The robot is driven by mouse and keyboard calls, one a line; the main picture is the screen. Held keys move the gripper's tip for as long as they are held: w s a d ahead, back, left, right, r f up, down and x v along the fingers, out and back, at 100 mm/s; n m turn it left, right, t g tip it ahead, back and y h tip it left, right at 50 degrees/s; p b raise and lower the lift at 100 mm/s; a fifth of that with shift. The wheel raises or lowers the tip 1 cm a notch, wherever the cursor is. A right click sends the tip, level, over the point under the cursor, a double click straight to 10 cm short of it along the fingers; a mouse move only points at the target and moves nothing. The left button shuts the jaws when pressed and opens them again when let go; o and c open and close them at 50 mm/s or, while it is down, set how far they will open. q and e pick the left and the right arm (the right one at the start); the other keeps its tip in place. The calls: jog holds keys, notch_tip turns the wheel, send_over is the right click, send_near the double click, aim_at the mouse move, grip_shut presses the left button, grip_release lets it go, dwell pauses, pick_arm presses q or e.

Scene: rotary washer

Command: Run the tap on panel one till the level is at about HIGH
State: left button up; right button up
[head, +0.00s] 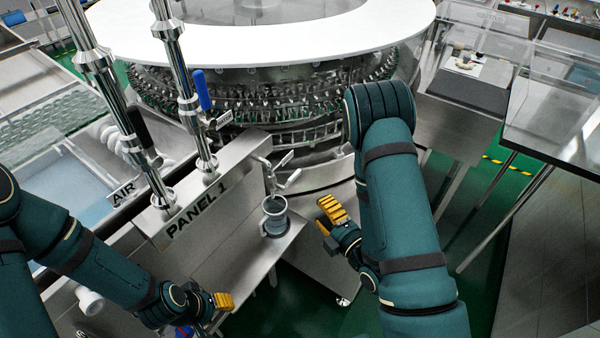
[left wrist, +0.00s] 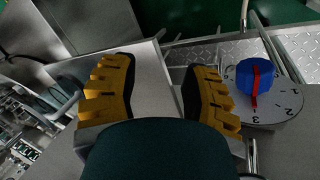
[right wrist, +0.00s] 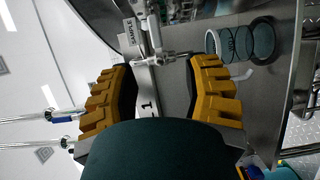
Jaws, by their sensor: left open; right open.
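Panel 1 (head: 215,195) is a steel box with a small metal tap (head: 288,180) on its right face. In the right wrist view the tap (right wrist: 152,45) shows beside a SAMPLE label (right wrist: 129,38). A clear grey cup (head: 275,218) stands on a steel shelf below the tap; the cup also shows in the right wrist view (right wrist: 250,42). Its level and marks cannot be read. My right gripper (head: 328,214) is open and empty, right of the cup, apart from it and facing the tap. My left gripper (head: 222,301) is open and empty, low in front of the panel.
A blue knob (left wrist: 254,78) with a red pointer sits on a numbered dial beside my left gripper. Upright steel pipes rise from the panel, one with a blue lever (head: 202,90). The round washer (head: 270,95) stands behind. Green floor (head: 300,310) is clear at the front.

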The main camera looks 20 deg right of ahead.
aim_at(296, 177)
jog(key=b+x, duration=0.1)
jog(key=x, duration=0.3)
jog(key=b+x, duration=0.1)
jog(key=x, duration=0.8)
jog(key=shift+w+r+b, duration=0.3)
jog(key=shift+r+b, duration=0.05)
jog(key=shift+b, duration=0.05)
jog(key=shift+o, duration=0.2)
grip_shut()
